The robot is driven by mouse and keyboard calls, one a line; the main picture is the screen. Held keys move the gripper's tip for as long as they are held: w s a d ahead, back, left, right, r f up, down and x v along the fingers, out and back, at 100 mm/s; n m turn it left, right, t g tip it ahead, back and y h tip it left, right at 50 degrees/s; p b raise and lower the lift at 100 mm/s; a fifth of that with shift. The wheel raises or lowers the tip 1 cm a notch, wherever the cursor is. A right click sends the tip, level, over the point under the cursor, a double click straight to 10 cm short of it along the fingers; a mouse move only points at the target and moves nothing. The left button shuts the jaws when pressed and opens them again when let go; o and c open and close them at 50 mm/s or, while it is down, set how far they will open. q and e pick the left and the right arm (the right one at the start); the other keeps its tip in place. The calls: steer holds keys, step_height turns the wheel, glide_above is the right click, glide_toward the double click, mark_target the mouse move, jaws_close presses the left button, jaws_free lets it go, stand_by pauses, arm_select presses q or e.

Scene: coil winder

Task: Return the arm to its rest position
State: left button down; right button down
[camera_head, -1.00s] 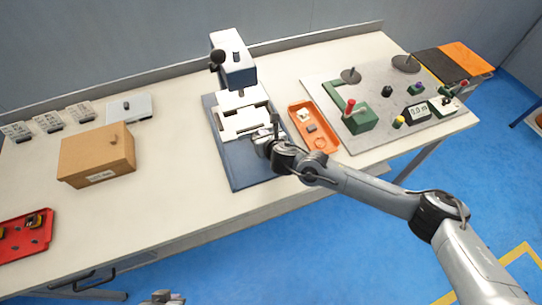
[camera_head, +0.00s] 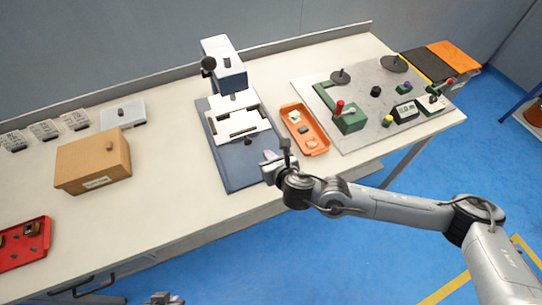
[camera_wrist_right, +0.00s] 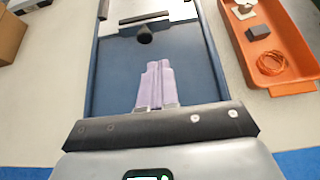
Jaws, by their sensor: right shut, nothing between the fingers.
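My right gripper (camera_head: 268,156) is above the front right part of the blue base plate (camera_head: 236,174) of the press-like machine (camera_head: 224,66). In the right wrist view its two pale purple fingers (camera_wrist_right: 156,84) are together with nothing between them. The right arm reaches in from the lower right of the head view. Only a small tip of my left gripper (camera_head: 165,298) shows at the bottom edge of the head view, and its jaws cannot be made out.
An orange tray (camera_head: 318,141) with small parts lies right of the machine. A grey board (camera_head: 350,84) carries the green winder (camera_head: 350,122). A cardboard box (camera_head: 92,162) and a red tray (camera_head: 24,262) stand left. The table's front middle is clear.

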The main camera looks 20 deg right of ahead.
steer(key=shift+s+r, duration=0.3)
steer(key=shift+s, duration=0.2)
steer(key=shift+s+a+m, duration=0.2)
steer(key=shift+a+m, duration=0.05)
steer(key=shift+m, duration=0.05)
steer(key=s+a+m, duration=0.1)
steer(key=s+m, duration=0.1)
steer(key=s+a+m+g, duration=0.1)
steer(key=s+a+m, duration=0.1)
steer(key=s+a+f+m+y, duration=0.1)
steer(key=s+a+m, duration=0.1)
steer(key=m, duration=0.1)
steer(key=shift+s+a, duration=0.1)
steer(key=shift+s, duration=0.25)
steer(key=s+d+f+m+g+h+p, duration=0.1)
steer(key=s+d+f+m+g, duration=0.25)
steer(key=s+d+m, duration=0.7)
steer(key=s+d+f+m+g+h, duration=0.2)
steer(key=s+d+f+m+g, duration=0.3)
steer(key=s+m, duration=1)
steer(key=w+r+m+t+p, duration=0.1)
steer(key=w+r+m+p, duration=0.1)
steer(key=r+p, duration=3.5)
steer(key=shift+w+d+r+m, duration=0.35)
steer(key=shift+w+r, duration=0.3)
steer(key=shift+r, duration=0.3)
